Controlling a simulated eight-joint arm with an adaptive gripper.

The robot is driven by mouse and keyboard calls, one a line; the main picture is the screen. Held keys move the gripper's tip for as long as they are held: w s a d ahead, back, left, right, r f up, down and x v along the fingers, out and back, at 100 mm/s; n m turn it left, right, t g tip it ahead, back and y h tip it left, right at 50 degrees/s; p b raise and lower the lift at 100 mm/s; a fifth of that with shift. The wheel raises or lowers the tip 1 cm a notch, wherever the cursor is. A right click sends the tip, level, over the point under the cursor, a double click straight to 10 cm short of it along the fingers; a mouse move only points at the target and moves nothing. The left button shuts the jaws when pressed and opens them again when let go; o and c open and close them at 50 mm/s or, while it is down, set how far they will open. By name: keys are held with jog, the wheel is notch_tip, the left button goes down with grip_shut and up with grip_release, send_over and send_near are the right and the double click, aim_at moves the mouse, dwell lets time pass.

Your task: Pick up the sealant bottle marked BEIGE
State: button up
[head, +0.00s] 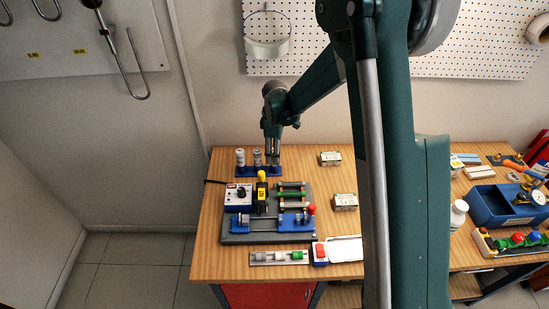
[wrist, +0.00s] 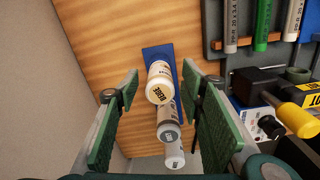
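Three sealant bottles stand in a row in a narrow blue rack (wrist: 152,54). The bottle at the rack's upper end in the wrist view has a pale cream cap whose print appears to read BEIGE (wrist: 158,91). A grey-capped bottle (wrist: 168,131) and a whitish one (wrist: 174,158) stand below it in that view; their print is too small to read surely. My gripper (wrist: 161,86) is open and points down, its green-padded fingers on either side of the BEIGE bottle, with gaps showing. In the head view my gripper (head: 272,155) is over the rack's right end, largely hiding that bottle.
A grey board (head: 228,238) with blue clamps, a yellow-handled tool and a control box lies in front of the rack. Small boxes (head: 330,159) stand to the right. A blue bin (head: 497,207) is farther right. The wooden table is bare left of the rack.

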jog(key=shift+f, duration=1.05)
jog(key=c, duration=1)
